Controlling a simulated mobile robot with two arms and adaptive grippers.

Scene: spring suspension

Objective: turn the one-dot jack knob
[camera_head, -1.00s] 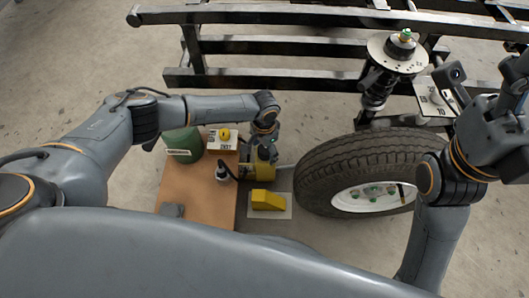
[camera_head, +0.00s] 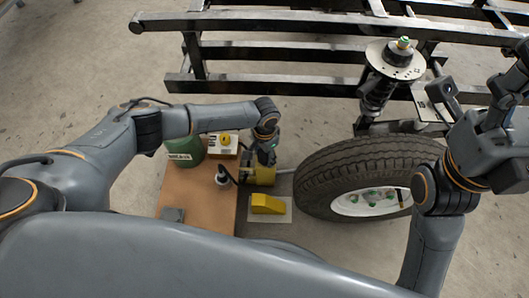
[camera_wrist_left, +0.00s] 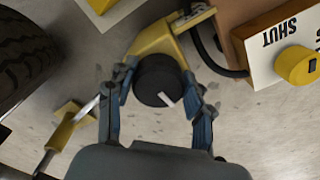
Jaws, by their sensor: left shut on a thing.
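The yellow jack body (camera_head: 260,176) stands on the floor at the right edge of the brown bench. In the left wrist view, a round black knob (camera_wrist_left: 155,76) with a white pointer mark sits at the end of the yellow jack (camera_wrist_left: 153,40). My left gripper (camera_head: 267,155) is over the jack in the head view. In the left wrist view its two blue-grey fingers (camera_wrist_left: 160,98) are shut on the sides of the black knob. No dot on the knob can be made out. My right gripper (camera_head: 490,80) is raised at the right edge, and its fingers are unclear.
The brown bench (camera_head: 201,200) holds a green canister (camera_head: 186,150) and a box with a yellow knob (camera_head: 226,140), marked SHUT in the wrist view. A yellow wedge (camera_head: 266,204) lies on a pale mat. A tire (camera_head: 330,180) and suspension strut (camera_head: 376,90) stand to the right.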

